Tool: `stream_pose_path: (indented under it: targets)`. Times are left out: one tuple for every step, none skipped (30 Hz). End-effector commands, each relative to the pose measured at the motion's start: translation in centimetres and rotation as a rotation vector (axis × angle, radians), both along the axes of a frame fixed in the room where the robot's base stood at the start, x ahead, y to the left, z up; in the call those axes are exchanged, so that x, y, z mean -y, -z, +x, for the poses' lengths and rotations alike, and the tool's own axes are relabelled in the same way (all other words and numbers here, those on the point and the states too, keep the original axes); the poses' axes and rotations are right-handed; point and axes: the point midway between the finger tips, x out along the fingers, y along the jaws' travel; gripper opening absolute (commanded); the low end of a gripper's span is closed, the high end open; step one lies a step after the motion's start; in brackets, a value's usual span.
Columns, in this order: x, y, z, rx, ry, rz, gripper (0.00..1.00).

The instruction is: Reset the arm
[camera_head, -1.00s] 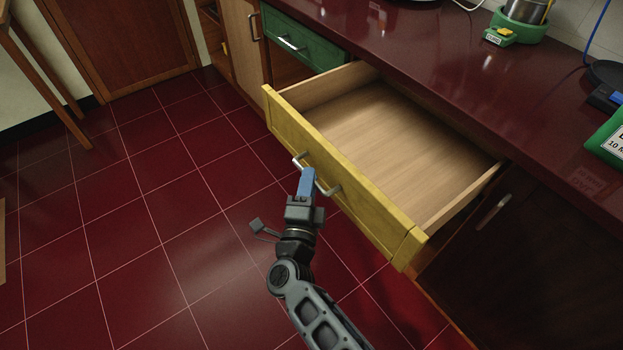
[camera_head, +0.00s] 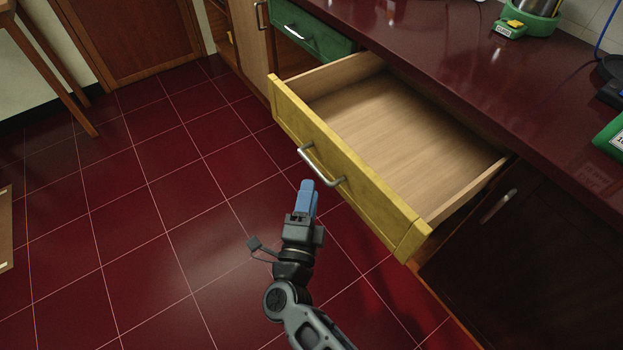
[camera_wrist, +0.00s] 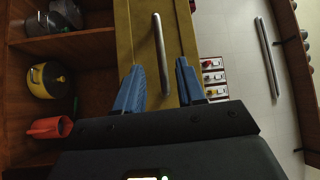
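My gripper (camera_head: 308,195) has blue fingers and is in front of the yellow drawer (camera_head: 345,185), apart from its metal handle (camera_head: 321,166). In the wrist view the two blue fingers (camera_wrist: 158,88) stand apart with nothing between them. The drawer front and its handle (camera_wrist: 161,50) show ahead of the fingers there. The drawer is pulled well out, and its wooden inside (camera_head: 400,130) looks empty. My arm reaches up from the bottom of the head view.
A dark red counter (camera_head: 470,75) runs above the drawer, with a green drawer (camera_head: 312,28) beyond it. A wooden table or stool (camera_head: 50,70) stands at left. Red tiled floor (camera_head: 150,220) is clear to the left. The wrist view shows shelves with a yellow pot (camera_wrist: 50,80).

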Motion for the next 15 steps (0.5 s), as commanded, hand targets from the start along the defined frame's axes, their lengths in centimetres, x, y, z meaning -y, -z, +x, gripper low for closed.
stream_pose_path:
  targets:
    - [-0.2, 0.1, -0.6, 0.0, -0.003, 0.0, 0.39]
    - [-0.2, 0.2, -0.9, 0.0, -0.003, 0.0, 0.39]
    - [-0.3, 0.2, -1.3, 0.0, -0.002, -0.001, 0.39]
    - [-0.3, 0.2, -1.5, 0.0, -0.002, -0.001, 0.39]
    - [-0.3, 0.2, -1.6, 0.0, -0.002, -0.001, 0.39]
    - [-0.3, 0.2, -1.8, 0.0, -0.001, 0.0, 0.39]
    - [-0.3, 0.2, -1.8, 0.0, -0.001, 0.0, 0.39]
    - [-0.3, 0.2, -1.9, 0.0, -0.001, 0.0, 0.39]
    - [-0.3, 0.2, -1.9, 0.0, -0.001, 0.0, 0.39]
    - [-0.3, 0.2, -1.9, 0.0, -0.001, 0.0, 0.39]
    - [-0.3, 0.2, -1.9, 0.0, -0.001, 0.0, 0.39]
    - [-0.3, 0.2, -1.9, 0.0, -0.001, 0.0, 0.39]
    - [-0.3, 0.2, -1.9, 0.0, -0.001, 0.0, 0.39]
    - [-0.3, 0.3, -1.9, 0.0, -0.001, 0.0, 0.39]
    - [-0.3, 0.3, -1.9, 0.0, -0.001, 0.0, 0.39]
